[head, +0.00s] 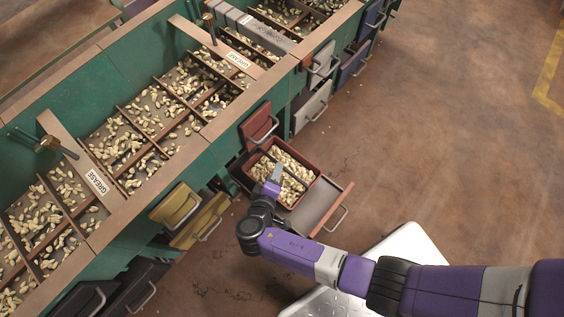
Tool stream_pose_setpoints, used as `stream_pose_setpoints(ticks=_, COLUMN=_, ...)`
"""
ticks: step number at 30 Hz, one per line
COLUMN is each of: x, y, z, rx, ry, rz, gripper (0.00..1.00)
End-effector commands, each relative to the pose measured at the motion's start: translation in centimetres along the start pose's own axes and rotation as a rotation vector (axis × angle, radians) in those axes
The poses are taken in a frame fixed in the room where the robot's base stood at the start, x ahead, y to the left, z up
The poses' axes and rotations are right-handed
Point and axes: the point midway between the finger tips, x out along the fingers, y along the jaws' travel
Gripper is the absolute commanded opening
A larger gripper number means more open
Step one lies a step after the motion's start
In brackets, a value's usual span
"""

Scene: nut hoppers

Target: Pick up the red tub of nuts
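The red tub (307,193) is full of pale nuts. It stands in an open drawer (322,207) pulled out from the green bench, right of the picture's middle. My gripper (277,173) is over the tub, near its middle and pointing down toward the nuts. The purple and grey end of my arm hides part of the tub's near left side and some nuts. The fingers are small and partly hidden. I cannot tell whether they are apart or touch the tub.
The green bench (115,75) holds divided bins of nuts along the left. A red hopper front (257,125) stands just behind the tub. A yellow drawer (201,222) is to the left, and a white drawer (312,108) is behind. The brown floor at right is clear.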

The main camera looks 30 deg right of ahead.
Motion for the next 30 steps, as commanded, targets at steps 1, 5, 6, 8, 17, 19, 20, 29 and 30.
stream_pose_setpoints(ticks=1, x=0.3, y=-0.2, z=-0.1, rx=-0.001, ry=-0.002, rz=0.007, gripper=0.36)
stream_pose_setpoints(ticks=5, x=1.5, y=-0.2, z=-0.1, rx=0.0, ry=-0.005, rz=0.011, gripper=0.36)
stream_pose_setpoints(ticks=6, x=1.9, y=-0.1, z=-0.1, rx=0.001, ry=-0.005, rz=0.011, gripper=0.36)
stream_pose_setpoints(ticks=8, x=2.5, y=-0.1, z=-0.1, rx=0.001, ry=-0.004, rz=0.01, gripper=0.36)
stream_pose_setpoints(ticks=17, x=6.4, y=0.5, z=0.7, rx=0.002, ry=-0.004, rz=0.01, gripper=0.36)
stream_pose_setpoints(ticks=19, x=7.1, y=0.5, z=0.6, rx=0.0, ry=-0.003, rz=0.009, gripper=0.36)
stream_pose_setpoints(ticks=20, x=7.4, y=0.6, z=0.6, rx=0.0, ry=-0.004, rz=0.009, gripper=0.36)
stream_pose_setpoints(ticks=29, x=7.8, y=0.8, z=0.5, rx=-0.001, ry=-0.002, rz=0.008, gripper=0.36)
stream_pose_setpoints(ticks=30, x=7.8, y=0.8, z=0.5, rx=-0.001, ry=-0.002, rz=0.008, gripper=0.32)
